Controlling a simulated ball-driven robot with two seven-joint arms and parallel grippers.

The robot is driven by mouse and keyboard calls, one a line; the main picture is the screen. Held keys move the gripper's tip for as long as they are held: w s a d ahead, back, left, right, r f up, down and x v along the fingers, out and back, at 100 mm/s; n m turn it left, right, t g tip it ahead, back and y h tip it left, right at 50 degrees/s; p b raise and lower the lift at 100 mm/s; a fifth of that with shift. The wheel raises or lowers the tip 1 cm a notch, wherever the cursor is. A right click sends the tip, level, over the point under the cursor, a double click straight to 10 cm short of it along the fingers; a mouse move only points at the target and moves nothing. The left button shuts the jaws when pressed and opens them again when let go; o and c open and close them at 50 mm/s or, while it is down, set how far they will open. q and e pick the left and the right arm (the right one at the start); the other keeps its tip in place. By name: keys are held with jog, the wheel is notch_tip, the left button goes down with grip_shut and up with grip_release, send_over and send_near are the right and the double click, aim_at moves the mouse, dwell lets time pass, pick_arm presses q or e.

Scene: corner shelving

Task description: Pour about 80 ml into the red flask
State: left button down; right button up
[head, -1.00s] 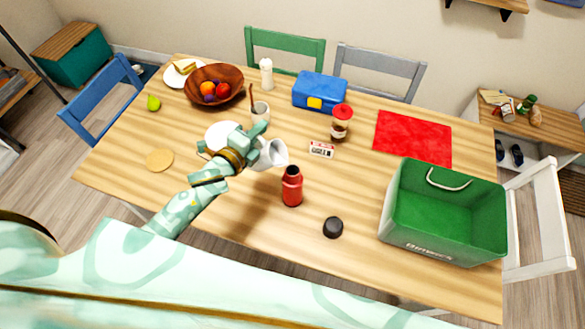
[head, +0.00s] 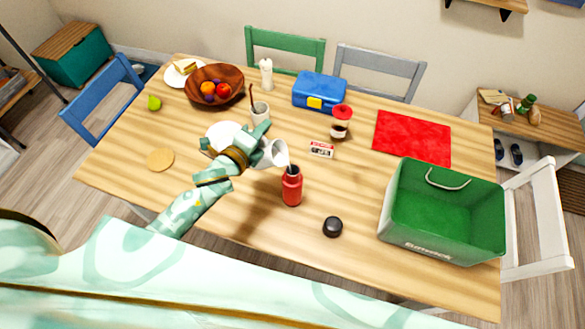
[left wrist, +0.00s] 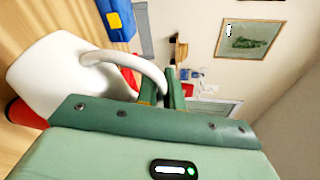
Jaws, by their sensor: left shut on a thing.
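The red flask (head: 291,188) stands upright and uncapped near the middle of the table's front half. My left gripper (head: 256,146) is shut on the handle of a white jug (head: 276,153), left of the flask. The jug is tilted, its rim just above the flask's mouth. A pale streak runs between rim and mouth; the liquid level inside the flask is hidden. In the left wrist view the jug (left wrist: 65,85) fills the left, its handle between my fingers (left wrist: 163,97); a bit of the red flask (left wrist: 25,115) shows behind it. My right gripper is not in view.
A black cap (head: 332,227) lies right of the flask. A small red-and-white display (head: 321,149) lies behind it. A green crate (head: 440,235) stands at the right, a red mat (head: 412,135) behind it.

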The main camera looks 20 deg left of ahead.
pick_arm(q)
jog(key=shift+d+r+m+y+p, duration=0.35)
jog(key=shift+d+r+m, duration=0.3)
jog(key=shift+d+m, duration=0.25)
dwell(3.5)
jog(key=a+f+n+h+b, duration=0.1)
jog(key=a+f+n+b, duration=0.1)
jog(key=a+f, duration=0.1)
jog(key=shift+n, duration=0.4)
jog(key=shift+w+a+f+n, duration=0.1)
jog(key=shift+a+n, duration=0.25)
jog(key=shift+n, duration=0.15)
jog(key=shift+a+f+n+h+b, duration=0.3)
jog(key=shift+f+n+b, duration=0.2)
jog(key=shift+b, duration=0.15)
jog(key=shift+r, duration=0.1)
jog(key=shift+a, duration=0.1)
dwell(0.3)
jog(key=a+f+n+t+h+b, duration=0.1)
jog(key=a+f+n+t+b, duration=0.1)
jog(key=a+f+n+b, duration=0.6)
jog(key=shift+w+f+b, duration=0.25)
jog(key=shift+f+b, duration=0.45)
jog(key=shift+b, duration=0.25)
